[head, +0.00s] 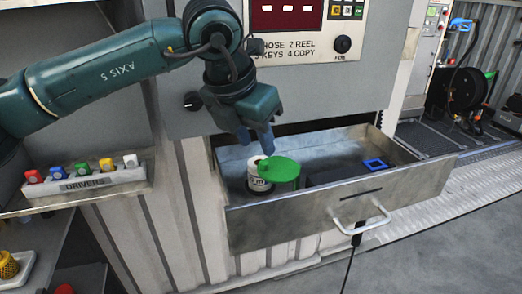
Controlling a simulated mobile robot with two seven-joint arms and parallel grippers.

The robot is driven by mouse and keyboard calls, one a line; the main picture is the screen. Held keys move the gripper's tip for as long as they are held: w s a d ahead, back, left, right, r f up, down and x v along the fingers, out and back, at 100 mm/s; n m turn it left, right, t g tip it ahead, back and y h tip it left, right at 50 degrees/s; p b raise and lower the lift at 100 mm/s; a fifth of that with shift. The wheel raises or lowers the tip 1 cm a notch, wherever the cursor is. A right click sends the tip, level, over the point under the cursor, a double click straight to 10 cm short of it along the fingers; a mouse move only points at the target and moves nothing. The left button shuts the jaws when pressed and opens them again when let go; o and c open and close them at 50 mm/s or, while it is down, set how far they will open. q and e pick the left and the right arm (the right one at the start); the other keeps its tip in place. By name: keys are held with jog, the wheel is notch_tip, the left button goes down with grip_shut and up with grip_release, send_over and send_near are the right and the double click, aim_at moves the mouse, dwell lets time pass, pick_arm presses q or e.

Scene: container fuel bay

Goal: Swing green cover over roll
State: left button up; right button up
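The green cover (283,170) is a flat round disc with a small tab on its left, inside the open metal drawer. The white roll (255,180) stands upright at the cover's left, with dark print on its side. The cover's tab reaches the roll's right edge, while the disc lies mostly to the right of it. My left gripper (257,146) points down just above the roll and the tab. Its two fingers look apart with nothing between them; I cannot tell whether a fingertip touches the tab. My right gripper is not in view.
The drawer (300,220) is pulled out, with a pale handle (360,222). A blue square frame (375,164) and a dark block lie in its right part. The grey panel (315,85) stands behind. A drivers rack (85,184) is at left. A hose reel (462,88) stands back right.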

aim_at(263, 162)
pick_arm(q)
jog(key=shift+p+x, duration=0.4)
jog(key=shift+x, duration=2.15)
grip_shut()
